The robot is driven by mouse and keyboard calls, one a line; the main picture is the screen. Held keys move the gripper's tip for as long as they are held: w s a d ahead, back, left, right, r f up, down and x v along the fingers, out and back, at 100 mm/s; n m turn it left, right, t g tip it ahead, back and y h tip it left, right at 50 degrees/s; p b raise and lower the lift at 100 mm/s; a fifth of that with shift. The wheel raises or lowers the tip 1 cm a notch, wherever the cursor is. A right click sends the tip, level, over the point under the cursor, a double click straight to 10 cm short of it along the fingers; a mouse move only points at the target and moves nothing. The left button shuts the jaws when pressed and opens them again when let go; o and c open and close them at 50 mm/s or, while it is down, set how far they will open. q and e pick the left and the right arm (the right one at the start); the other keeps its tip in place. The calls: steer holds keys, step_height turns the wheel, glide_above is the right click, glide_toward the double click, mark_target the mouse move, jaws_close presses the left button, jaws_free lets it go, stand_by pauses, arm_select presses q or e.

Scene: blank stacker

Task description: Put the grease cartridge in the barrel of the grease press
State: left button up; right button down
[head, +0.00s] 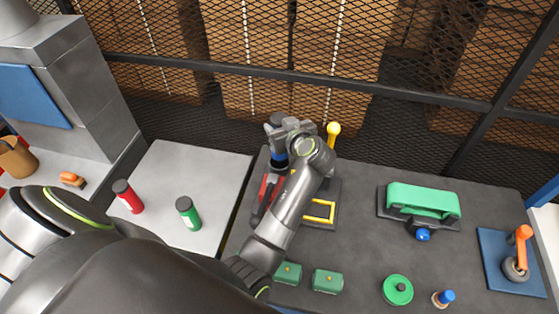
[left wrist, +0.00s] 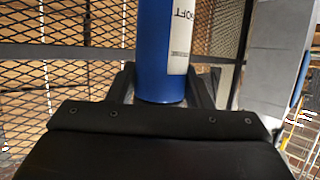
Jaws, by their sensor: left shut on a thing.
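My left gripper (head: 283,140) is shut on a blue cartridge (head: 279,160) with a dark cap, held upright over the back left of the dark bench. In the left wrist view the blue cartridge (left wrist: 160,50) stands between the two fingers (left wrist: 160,88), and its white label reads "SOFT". The grease press, with a red part (head: 266,186) and a yellow ball knob (head: 333,129), is below and beside the gripper. My arm hides much of it. I cannot tell whether the cartridge's lower end touches the press or is in its barrel. My right gripper is not in view.
A red cartridge (head: 129,198) and a green cartridge (head: 189,215) stand on the pale table at left. A green device (head: 422,200), an orange-handled tool (head: 522,235) and small green boxes (head: 327,281) are on the bench. A mesh fence (head: 400,75) runs behind.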

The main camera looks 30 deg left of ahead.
mark_target(283, 159)
arm_select(q)
step_height(283, 159, down, 7)
steer(key=b, duration=0.4)
steer(key=shift+w+a+f, duration=0.1)
steer(key=shift+w+f, duration=0.05)
steer(key=shift+f+b, duration=1.45)
steer(key=shift+f, duration=0.85)
steer(key=shift+f, duration=0.1)
steer(key=o, duration=1.3)
